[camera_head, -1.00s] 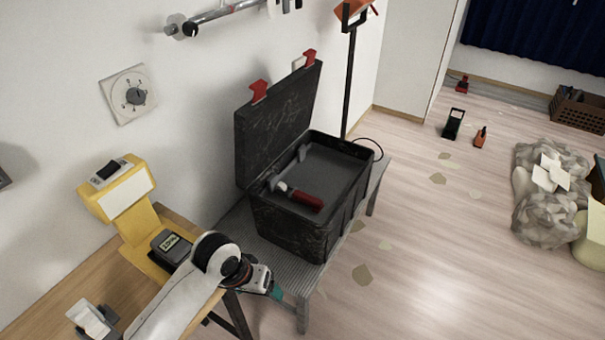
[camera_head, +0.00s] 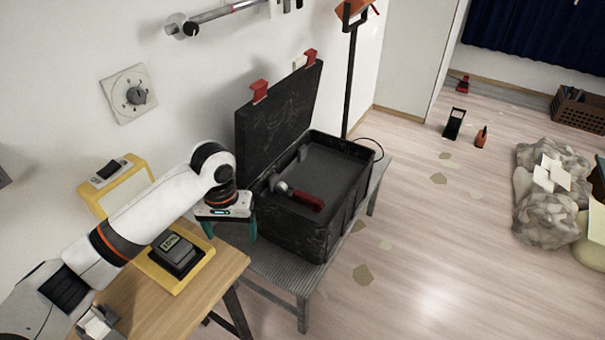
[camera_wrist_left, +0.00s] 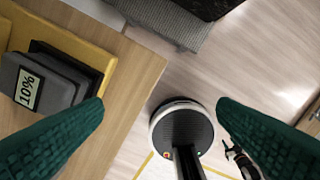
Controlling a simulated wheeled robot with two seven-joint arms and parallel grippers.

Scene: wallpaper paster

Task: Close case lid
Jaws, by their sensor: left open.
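The black case (camera_head: 310,215) stands on a grey ribbed bench with its lid (camera_head: 277,118) raised, leaning back toward the wall. Two red latches (camera_head: 260,90) stick up from the lid's top edge. A hammer with a red handle (camera_head: 308,199) lies in the case. My left gripper (camera_head: 231,231) is beside the case's left side, pointing down, open and empty. In the left wrist view its two green fingers (camera_wrist_left: 160,115) are wide apart with floor and my own base between them. A dark corner, apparently of the case, shows at the top of that view. My right gripper is not in view.
A wooden table (camera_head: 215,275) with a yellow device and a grey display block (camera_head: 175,252) stands at the left, below my left arm. The ribbed bench (camera_head: 285,265) carries the case. A black stand (camera_head: 350,80) rises behind it.

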